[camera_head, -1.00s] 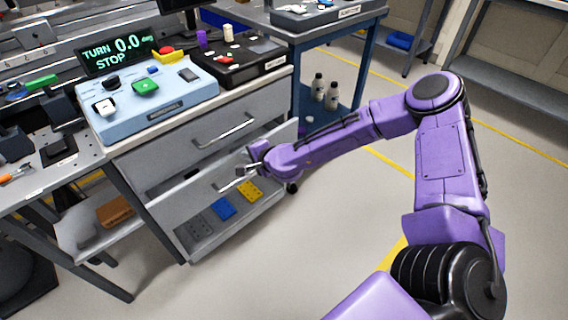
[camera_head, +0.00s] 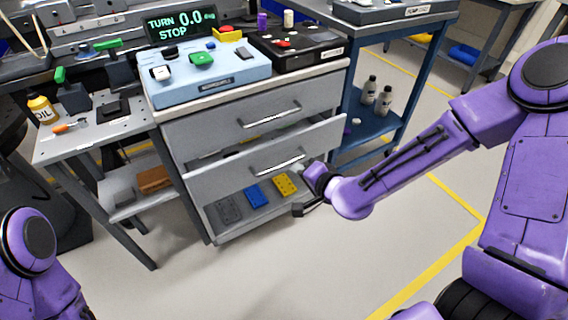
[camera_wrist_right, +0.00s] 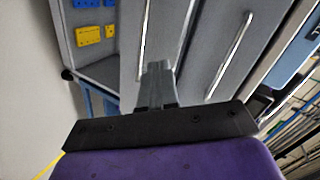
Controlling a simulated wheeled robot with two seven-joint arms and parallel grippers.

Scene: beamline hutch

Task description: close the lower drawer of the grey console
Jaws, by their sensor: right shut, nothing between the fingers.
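The grey console's lower drawer (camera_head: 225,177) stands pulled out. Its front sits forward of the cabinet, with a gap above it where a bit of yellow shows inside. Its bar handle (camera_head: 277,163) is on the front, and it also shows in the wrist view (camera_wrist_right: 145,40). The upper drawer (camera_head: 210,130) looks closed. My right gripper (camera_head: 304,172) is close to the right part of the lower drawer's front. In the wrist view its fingers (camera_wrist_right: 160,82) are together and empty, between the two handles; I cannot tell whether they touch the front. My left gripper is out of view.
Under the drawer, an open shelf holds a grey plate (camera_head: 228,209), a blue plate (camera_head: 257,196) and a yellow plate (camera_head: 286,184). A blue cart (camera_head: 350,150) with bottles stands to the right. A side table (camera_head: 75,150) stands left. Floor in front is clear.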

